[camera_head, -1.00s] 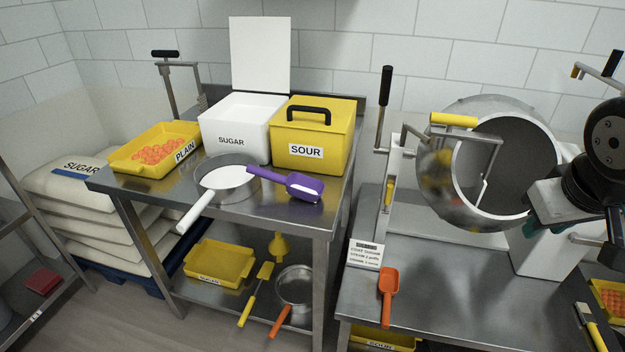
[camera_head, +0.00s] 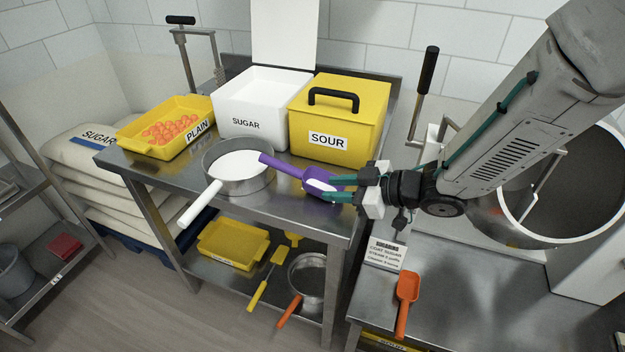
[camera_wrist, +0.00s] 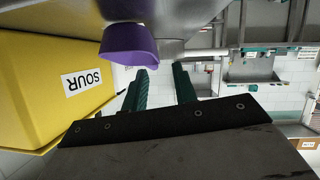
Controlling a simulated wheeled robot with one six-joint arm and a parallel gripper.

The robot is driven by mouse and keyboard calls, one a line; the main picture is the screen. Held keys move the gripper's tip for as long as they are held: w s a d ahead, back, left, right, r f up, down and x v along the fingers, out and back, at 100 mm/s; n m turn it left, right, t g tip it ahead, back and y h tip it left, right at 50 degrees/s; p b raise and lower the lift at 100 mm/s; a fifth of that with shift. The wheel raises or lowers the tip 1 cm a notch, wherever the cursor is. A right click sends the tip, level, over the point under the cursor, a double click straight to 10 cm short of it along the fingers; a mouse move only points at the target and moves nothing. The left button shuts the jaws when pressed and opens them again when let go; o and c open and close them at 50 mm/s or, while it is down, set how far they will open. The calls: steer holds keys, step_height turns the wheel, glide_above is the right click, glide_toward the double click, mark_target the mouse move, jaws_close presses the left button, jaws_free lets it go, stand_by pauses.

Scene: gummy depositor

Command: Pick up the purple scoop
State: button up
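The purple scoop (camera_head: 288,166) lies on the left steel table, its handle end at the rim of a round pan and its bowl toward the right. The bowl holds something white. My gripper (camera_head: 332,188) is at the bowl end, its teal fingers apart and overlapping the bowl in the head view. In the wrist view, which appears upside down, the purple bowl (camera_wrist: 128,44) is just beyond the fingertips of my gripper (camera_wrist: 160,78), toward the left finger. The gap between the fingers looks empty. I cannot tell whether a finger touches the scoop.
The yellow SOUR box (camera_head: 350,115) stands close behind the scoop, beside the white SUGAR bin (camera_head: 240,115). The white-handled pan (camera_head: 240,190) is left of the scoop. A yellow PLAIN tray (camera_head: 135,142) is farther left. A steel drum (camera_head: 500,225) and an orange scoop (camera_head: 407,288) are right.

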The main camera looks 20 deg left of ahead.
mark_target(315, 188)
steer(key=x, duration=0.6)
steer(key=shift+w+f, duration=0.2)
jaws_close()
